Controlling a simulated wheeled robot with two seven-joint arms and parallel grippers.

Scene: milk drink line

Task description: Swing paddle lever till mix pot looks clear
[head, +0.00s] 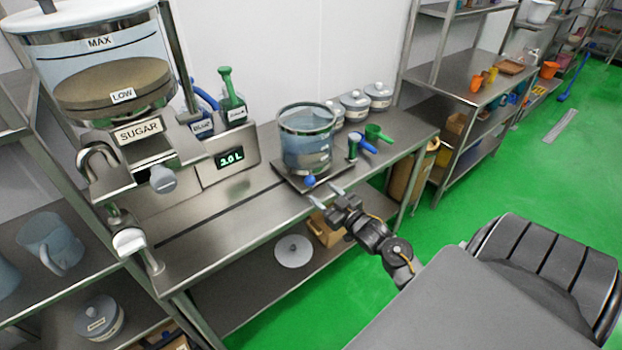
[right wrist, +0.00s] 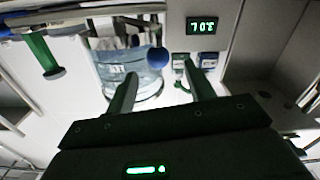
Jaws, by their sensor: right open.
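The mix pot (head: 305,150) is a clear round vessel with a metal rim on a dark plate at the bench's front edge. It holds pale bluish liquid; I cannot tell whether solids are in it. A blue ball knob (head: 310,181), apparently the paddle lever's end, sits low at the pot's front. In the right wrist view the knob (right wrist: 157,57) lies ahead of and between my fingers, with the pot (right wrist: 125,72) behind. My right gripper (head: 327,194) is open and empty, just in front of the knob and apart from it. My left gripper is out of view.
A sugar hopper (head: 105,75) and a unit with a 3.0 L display (head: 230,158) stand left. A 70 °C display (right wrist: 203,26) shows in the wrist view. The bench front-left is bare.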

